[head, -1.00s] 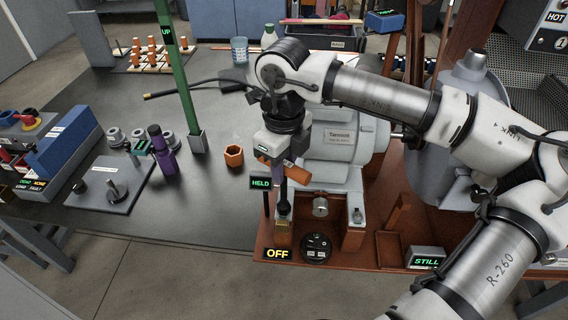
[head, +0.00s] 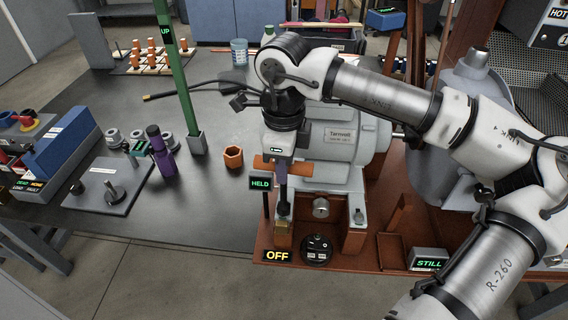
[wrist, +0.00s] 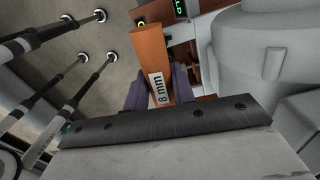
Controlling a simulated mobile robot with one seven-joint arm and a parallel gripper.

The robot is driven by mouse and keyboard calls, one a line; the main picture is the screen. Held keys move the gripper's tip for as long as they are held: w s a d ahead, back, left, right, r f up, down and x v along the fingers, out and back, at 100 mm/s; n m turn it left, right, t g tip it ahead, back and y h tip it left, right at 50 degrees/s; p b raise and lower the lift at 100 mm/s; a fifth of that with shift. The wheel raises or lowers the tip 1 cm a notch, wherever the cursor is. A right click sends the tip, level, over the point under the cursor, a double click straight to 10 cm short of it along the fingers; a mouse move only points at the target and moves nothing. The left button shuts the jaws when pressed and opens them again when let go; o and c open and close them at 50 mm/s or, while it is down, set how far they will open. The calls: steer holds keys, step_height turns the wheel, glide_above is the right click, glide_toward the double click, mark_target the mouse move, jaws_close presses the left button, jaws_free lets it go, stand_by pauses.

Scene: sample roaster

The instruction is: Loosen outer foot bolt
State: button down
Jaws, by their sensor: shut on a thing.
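My gripper (head: 282,178) is shut on an orange-handled tool (head: 299,170). In the wrist view the tool (wrist: 156,62) bears an "8 mm" label and sits between my purple fingers (wrist: 160,92). In the head view its handle lies roughly level across the gripper. Below the gripper, a narrow shaft reaches down to the near left foot of the grey motor (head: 340,135), labelled "Tarnwell". The outer foot bolt is hidden or too small there, so I cannot tell how the tool tip sits on it. Another foot bolt (head: 358,216) shows at the right foot.
A "HELD" sign (head: 260,184) stands just left of the tool, and an "OFF" sign (head: 277,255) is at the base's front edge. An orange hex ring (head: 233,157) lies on the dark bench (head: 225,205). A green post (head: 182,90) rises at left.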

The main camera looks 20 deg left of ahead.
steer(key=n, duration=0.3)
steer(key=shift+f+n+b, duration=0.1)
steer(key=shift+n+b, duration=0.5)
steer(key=shift+n, duration=1.4)
steer(key=n+b, duration=0.1)
steer(key=n, duration=0.2)
steer(key=shift+n, duration=0.4)
